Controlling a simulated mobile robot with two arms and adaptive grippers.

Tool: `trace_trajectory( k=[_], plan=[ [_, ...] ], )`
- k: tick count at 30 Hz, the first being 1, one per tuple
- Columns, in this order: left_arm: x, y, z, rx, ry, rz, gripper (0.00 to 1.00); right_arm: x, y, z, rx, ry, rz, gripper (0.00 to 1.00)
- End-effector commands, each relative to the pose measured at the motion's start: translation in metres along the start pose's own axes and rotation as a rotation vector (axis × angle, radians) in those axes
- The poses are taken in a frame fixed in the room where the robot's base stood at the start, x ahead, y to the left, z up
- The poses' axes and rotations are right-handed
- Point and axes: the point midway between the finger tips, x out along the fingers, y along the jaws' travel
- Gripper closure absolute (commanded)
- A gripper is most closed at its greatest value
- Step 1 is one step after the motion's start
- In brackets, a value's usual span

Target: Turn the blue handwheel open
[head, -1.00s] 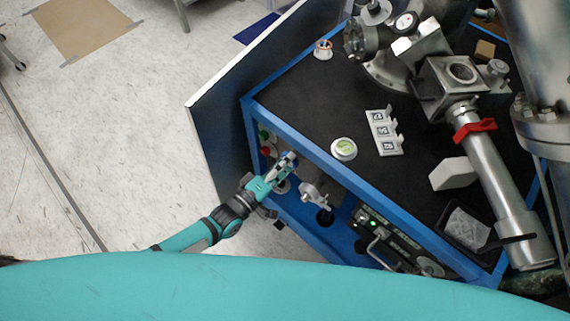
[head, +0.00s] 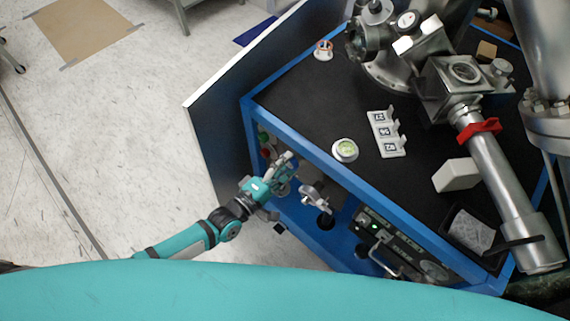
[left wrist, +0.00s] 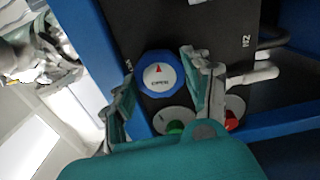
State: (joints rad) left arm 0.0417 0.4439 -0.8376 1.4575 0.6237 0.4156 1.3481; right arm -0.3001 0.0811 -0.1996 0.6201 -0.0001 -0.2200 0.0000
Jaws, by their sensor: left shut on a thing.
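The blue handwheel (left wrist: 158,78) shows in the left wrist view as a blue ring around a white face. The face has a red arrow and the word OPEN. My left gripper (left wrist: 161,72) has one finger on each side of the wheel and is shut on it. In the head view my left gripper (head: 284,167) is at the front panel of the blue-framed cabinet, and its fingers mostly hide the wheel there. My right gripper is not in view.
A green button (head: 263,136) and a red button (head: 266,153) sit on the panel close to my gripper. A metal fitting (head: 316,198) sticks out to its right. The floor at left is open.

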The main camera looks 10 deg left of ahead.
Motion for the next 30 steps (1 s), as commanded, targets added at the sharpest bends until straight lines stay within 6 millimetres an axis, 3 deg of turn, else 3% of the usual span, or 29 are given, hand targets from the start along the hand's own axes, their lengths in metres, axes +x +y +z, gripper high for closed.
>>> trace_trajectory(
  k=[2, 3, 8, 19, 30],
  plan=[
    [-0.001, -0.002, 0.001, 0.000, -0.001, -0.006, 0.82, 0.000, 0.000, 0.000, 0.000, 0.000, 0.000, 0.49],
    [-0.001, -0.003, 0.001, 0.001, -0.001, -0.006, 0.46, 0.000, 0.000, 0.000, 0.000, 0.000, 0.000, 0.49],
    [-0.001, -0.002, 0.000, 0.001, -0.001, -0.004, 0.26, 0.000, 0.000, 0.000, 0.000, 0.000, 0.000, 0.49],
    [-0.008, -0.001, 0.000, 0.001, 0.000, -0.002, 0.26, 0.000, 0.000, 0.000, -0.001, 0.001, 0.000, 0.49],
    [-0.081, -0.002, 0.000, 0.001, -0.001, -0.006, 0.26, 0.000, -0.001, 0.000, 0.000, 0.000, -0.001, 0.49]
  ],
)
